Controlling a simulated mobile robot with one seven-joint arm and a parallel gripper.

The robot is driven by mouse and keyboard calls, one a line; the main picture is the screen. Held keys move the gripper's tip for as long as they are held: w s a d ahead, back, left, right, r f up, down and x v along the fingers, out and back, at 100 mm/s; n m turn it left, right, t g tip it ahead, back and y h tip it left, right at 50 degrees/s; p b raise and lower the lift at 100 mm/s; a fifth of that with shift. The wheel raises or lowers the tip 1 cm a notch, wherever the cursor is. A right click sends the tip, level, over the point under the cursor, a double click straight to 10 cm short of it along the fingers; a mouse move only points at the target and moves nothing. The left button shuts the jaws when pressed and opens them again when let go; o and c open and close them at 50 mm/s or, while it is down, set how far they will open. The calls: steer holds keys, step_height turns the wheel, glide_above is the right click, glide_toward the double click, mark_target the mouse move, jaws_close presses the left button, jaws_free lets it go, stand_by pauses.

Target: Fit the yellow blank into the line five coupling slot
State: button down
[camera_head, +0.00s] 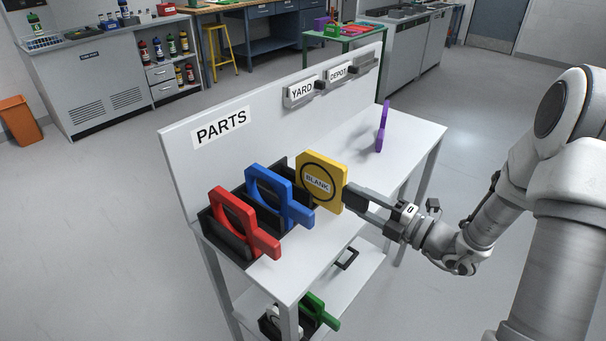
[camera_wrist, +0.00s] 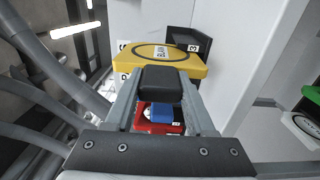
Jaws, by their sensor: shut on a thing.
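The yellow blank (camera_head: 336,169) is a flat plate with a black ring and a "BLANK" label. It is upright above the right end of the black rack (camera_head: 228,238) on the parts table. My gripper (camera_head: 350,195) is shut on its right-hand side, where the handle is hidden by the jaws. In the wrist view the yellow blank (camera_wrist: 128,63) lies across just beyond the jaws (camera_wrist: 162,82). I cannot tell whether its lower edge is clear of the rack. I cannot make out a line five coupling slot in either view.
A red plate (camera_head: 228,212) and a blue plate (camera_head: 262,190) with handles stand in the rack. A purple plate (camera_head: 381,130) stands farther back on the table (camera_head: 400,150). The back panel carries YARD (camera_head: 302,91) and DEPOT (camera_head: 338,73) labels. A green-handled plate (camera_head: 318,308) sits on the lower shelf.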

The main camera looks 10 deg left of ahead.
mark_target(368, 205)
steer(key=shift+p+v, duration=0.65)
steer(key=shift+v, duration=1.55)
steer(key=shift+p+v, duration=0.85)
steer(key=shift+v, duration=2.1)
steer(key=w+r+m+t+h+p, duration=0.2)
steer(key=w+m+t+h+p, duration=0.3)
steer(key=p, duration=0.3)
steer(key=shift+w+m+t+h, duration=0.3)
steer(key=shift+w+t+h, duration=0.1)
steer(key=shift+h, duration=0.4)
steer(key=shift+r, duration=0.1)
steer(key=shift+a+r, duration=0.1)
